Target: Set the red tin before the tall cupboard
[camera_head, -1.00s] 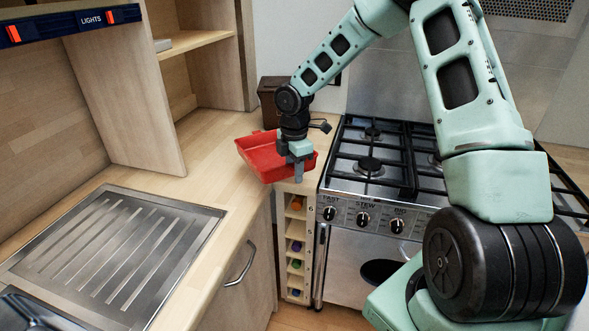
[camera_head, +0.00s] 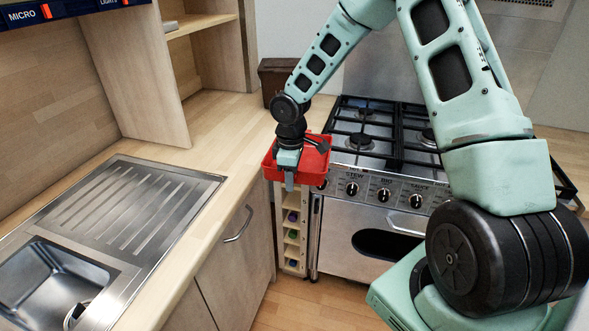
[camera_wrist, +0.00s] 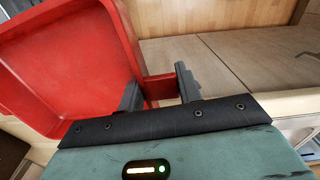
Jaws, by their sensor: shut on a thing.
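The red tin (camera_head: 312,172) is a shallow open tray. In the head view it is near the counter's front corner, beside the range cooker. My gripper (camera_head: 289,182) is shut on the tin's near side and hides part of it. In the wrist view my gripper (camera_wrist: 158,90) has its two fingers on either side of a short red tab of the tin (camera_wrist: 70,60). The tin looks empty in the part that shows. I cannot tell whether it touches the counter. A tall wooden cupboard panel (camera_head: 150,85) stands at the back left.
The range cooker (camera_head: 385,185) with black pan grates stands right of the tin. A dark brown box (camera_head: 277,78) is at the back of the counter. The steel sink and drainer (camera_head: 120,215) lie at left. The wooden counter (camera_head: 222,125) between is clear.

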